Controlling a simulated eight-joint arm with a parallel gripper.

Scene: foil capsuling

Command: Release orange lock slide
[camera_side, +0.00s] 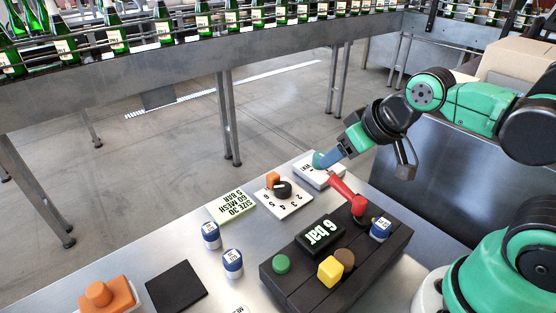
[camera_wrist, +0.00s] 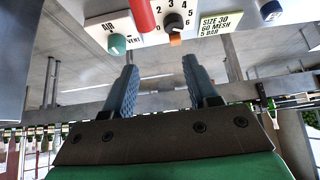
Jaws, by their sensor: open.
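A small orange block, likely the orange lock slide (camera_side: 273,179), sits beside the black dial (camera_side: 283,188) on a white plate numbered around it. In the wrist view the orange lock slide (camera_wrist: 175,39) shows at the dial's near edge, ahead of my fingers. My gripper (camera_side: 336,153) is open, its blue-grey fingers by the teal knob (camera_side: 318,159) of the AIR VENT plate, to the right of the dial plate in the side view. In the wrist view my gripper (camera_wrist: 164,85) shows nothing between its fingers. Contact with the knob cannot be told.
A red lever (camera_side: 342,187) rises near the dial plate. A dark block (camera_side: 279,290) carries a "6 bar" display (camera_side: 319,235) and coloured buttons. A card (camera_side: 231,205) reads SIZE 30, 60 MESH, 5 BAR. Blue-white cylinders (camera_side: 211,235), a black pad (camera_side: 176,287) and another orange part (camera_side: 99,294) stand nearby.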

